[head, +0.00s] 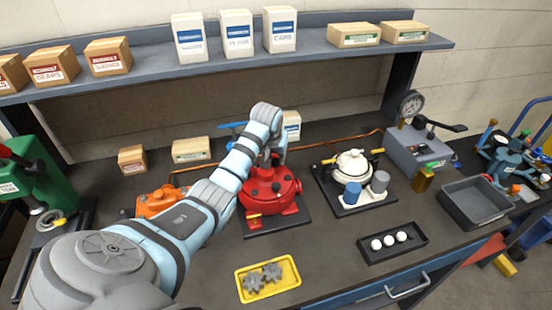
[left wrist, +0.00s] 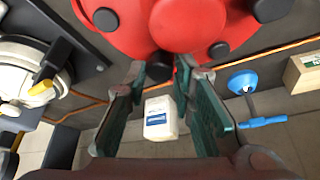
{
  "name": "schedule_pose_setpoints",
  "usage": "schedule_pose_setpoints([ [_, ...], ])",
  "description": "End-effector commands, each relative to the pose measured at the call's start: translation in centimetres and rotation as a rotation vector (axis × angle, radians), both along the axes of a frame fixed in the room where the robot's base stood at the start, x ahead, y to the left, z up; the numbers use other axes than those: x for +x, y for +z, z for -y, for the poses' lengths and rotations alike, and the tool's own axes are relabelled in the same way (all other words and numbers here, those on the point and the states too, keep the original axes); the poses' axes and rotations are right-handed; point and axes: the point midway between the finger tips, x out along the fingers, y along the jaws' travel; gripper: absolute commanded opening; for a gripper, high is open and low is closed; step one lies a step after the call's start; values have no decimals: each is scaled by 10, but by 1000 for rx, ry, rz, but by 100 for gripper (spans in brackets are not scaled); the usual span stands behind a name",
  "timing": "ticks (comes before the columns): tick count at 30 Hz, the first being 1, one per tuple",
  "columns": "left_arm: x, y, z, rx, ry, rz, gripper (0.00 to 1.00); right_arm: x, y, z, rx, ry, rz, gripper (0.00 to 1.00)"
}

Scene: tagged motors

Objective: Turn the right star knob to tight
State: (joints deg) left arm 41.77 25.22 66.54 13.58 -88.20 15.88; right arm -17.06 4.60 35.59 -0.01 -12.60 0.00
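A red motor housing (head: 272,190) with several black knobs stands on a dark plate in the middle of the bench. My left gripper (head: 273,158) is at the back of the housing, partly hidden by my arm in the head view. In the left wrist view, my left gripper's (left wrist: 163,70) two fingers are apart, with a black knob (left wrist: 159,66) of the red motor (left wrist: 165,25) between their tips. Gaps appear to show beside the knob. I cannot tell which knob is the right star knob or its setting. My right gripper is in neither view.
A white motor (head: 351,166) stands to the right, an orange device (head: 162,201) to the left. In front are a yellow tray (head: 289,284) with gears and a black tray (head: 418,244) with white balls. A blue-handled valve (left wrist: 262,121) and copper pipe are behind.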

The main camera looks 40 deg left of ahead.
Motion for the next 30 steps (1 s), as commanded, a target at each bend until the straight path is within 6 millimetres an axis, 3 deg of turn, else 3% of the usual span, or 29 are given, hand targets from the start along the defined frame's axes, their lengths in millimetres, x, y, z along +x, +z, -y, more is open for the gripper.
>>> schedule_pose_setpoints([
  [3, -2, 0, -2, 4, 5, -7, 0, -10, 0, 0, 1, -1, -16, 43],
  [17, 0, 0, -1, 5, -81, -4, 0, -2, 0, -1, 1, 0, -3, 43],
  [30, 0, 1, -4, 6, -432, -1, 0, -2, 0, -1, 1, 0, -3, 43],
])
